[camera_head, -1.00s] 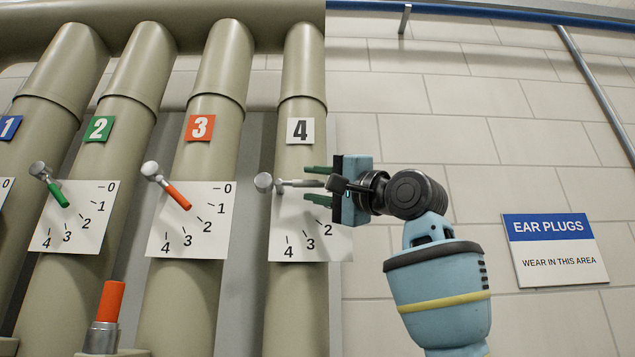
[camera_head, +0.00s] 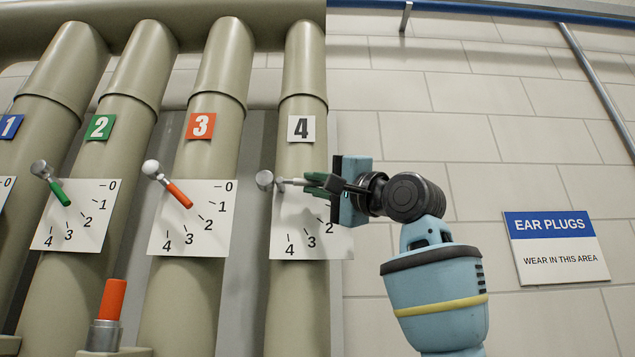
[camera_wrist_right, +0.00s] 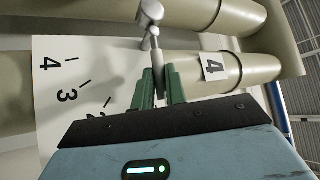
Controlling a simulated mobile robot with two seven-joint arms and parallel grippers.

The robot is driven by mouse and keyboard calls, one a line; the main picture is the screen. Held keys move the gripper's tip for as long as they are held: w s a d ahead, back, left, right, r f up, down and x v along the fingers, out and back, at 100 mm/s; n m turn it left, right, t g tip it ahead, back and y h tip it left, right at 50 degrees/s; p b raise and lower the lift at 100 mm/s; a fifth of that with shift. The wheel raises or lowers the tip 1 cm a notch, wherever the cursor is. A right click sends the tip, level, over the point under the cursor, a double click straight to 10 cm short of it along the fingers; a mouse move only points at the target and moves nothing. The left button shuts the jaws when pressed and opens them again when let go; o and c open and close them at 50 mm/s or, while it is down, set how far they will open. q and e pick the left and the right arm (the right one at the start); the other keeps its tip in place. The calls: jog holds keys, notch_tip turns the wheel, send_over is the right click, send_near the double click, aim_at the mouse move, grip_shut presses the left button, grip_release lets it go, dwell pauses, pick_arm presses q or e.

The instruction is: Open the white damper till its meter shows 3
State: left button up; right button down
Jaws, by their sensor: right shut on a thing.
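The white damper is the one under the white "4" label (camera_head: 301,128). Its metal lever (camera_head: 290,182) points right, nearly level, from a round grey pivot (camera_head: 264,180). Its meter plate (camera_head: 290,246) shows 4, 3 and 2; the upper marks are hidden behind my gripper, where the lever points. My right gripper (camera_head: 318,184) is shut on the lever's outer end, which its green fingers mostly hide. In the right wrist view the lever (camera_wrist_right: 155,52) runs down from its pivot (camera_wrist_right: 150,12) to between the fingers (camera_wrist_right: 160,86). My left gripper is not in view.
The orange damper lever (camera_head: 180,195) and green damper lever (camera_head: 60,193) stand left on neighbouring pipes, each pointing between 1 and 3. An upright orange handle (camera_head: 112,299) stands lower left. A tiled wall with an ear plugs sign (camera_head: 556,248) is at right, with free space before it.

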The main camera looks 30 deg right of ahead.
jog(key=shift+w+a+f+m+t+h, duration=0.15)
jog(key=shift+f+m+t+h, duration=0.45)
jog(key=shift+m+t, duration=0.4)
jog(key=shift+a+f+m+t+h, duration=0.1)
jog(key=shift+f+m+t+h, duration=0.45)
jog(key=shift+m, duration=0.65)
jog(key=shift+r, duration=0.1)
jog(key=c, duration=1.4)
grip_release()
jog(key=shift+c, duration=0.2)
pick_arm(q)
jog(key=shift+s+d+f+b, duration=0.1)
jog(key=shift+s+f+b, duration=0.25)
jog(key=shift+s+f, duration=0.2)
pick_arm(e)
jog(key=v, duration=0.7)
jog(key=shift+s+f, duration=0.25)
jog(key=shift+f, duration=0.05)
